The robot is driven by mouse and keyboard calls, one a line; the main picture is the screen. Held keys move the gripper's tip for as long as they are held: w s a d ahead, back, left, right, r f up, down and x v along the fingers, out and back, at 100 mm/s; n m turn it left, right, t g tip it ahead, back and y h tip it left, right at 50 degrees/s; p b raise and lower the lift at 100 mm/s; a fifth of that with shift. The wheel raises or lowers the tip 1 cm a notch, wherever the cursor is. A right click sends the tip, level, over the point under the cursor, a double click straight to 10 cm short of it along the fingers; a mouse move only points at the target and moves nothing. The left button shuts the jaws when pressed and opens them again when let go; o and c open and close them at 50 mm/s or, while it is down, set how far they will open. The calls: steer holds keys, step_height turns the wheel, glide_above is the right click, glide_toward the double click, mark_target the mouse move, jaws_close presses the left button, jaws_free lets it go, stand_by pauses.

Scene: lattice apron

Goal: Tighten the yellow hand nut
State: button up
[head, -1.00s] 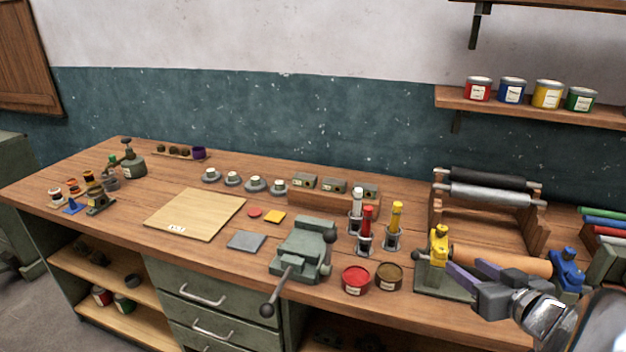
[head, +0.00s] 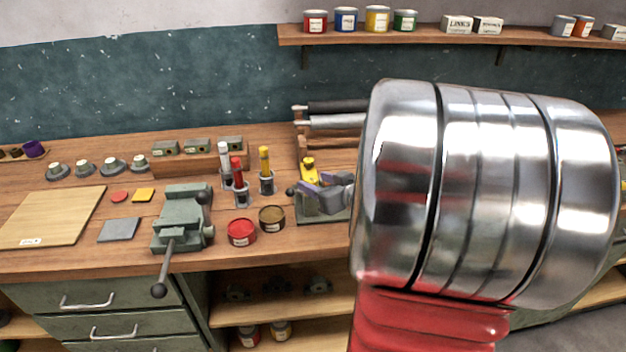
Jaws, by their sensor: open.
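The yellow hand nut (head: 308,169) stands upright on a dark metal base (head: 338,214) near the bench's front, in the middle of the head view. My gripper (head: 310,190) has purple fingers and reaches in from the right, with its tips close beside the nut. The fingers are open and spaced apart. I cannot tell whether they touch the nut or reach around it. My large silver and red arm link hides the right part of the base and whatever stands there.
A green vise (head: 183,216), a red open tin (head: 242,232) and a brown tin (head: 272,218) stand left of the base. Several upright tools in holders, one yellow (head: 265,163), stand behind. Dark and silver rollers (head: 335,121) lie behind the nut.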

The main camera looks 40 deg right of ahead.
steer(key=shift+c, duration=0.6)
steer(key=c, duration=0.9)
steer(key=shift+d, duration=0.15)
steer(key=shift+c, duration=0.2)
steer(key=shift+a+h, duration=0.2)
steer(key=shift+h, duration=0.1)
steer(key=shift+w+a+m+g+h, duration=0.1)
steer(key=shift+a+m+g+h, duration=0.15)
steer(key=shift+m+h, duration=0.65)
steer(key=shift+a+m+g+h, duration=0.15)
steer(key=shift+m+g+h, duration=0.2)
steer(key=shift+m+h, duration=0.5)
steer(key=shift+w+a+m+g+h, duration=0.15)
steer(key=shift+m+g+h, duration=0.3)
steer(key=shift+m+h, duration=0.35)
steer(key=shift+w+a+m+g+h, duration=0.1)
steer(key=shift+m+g+h, duration=0.35)
steer(key=shift+m+h, duration=0.3)
steer(key=shift+m+g+h, duration=0.4)
steer(key=shift+m+g, duration=0.1)
steer(key=shift+r, duration=0.1)
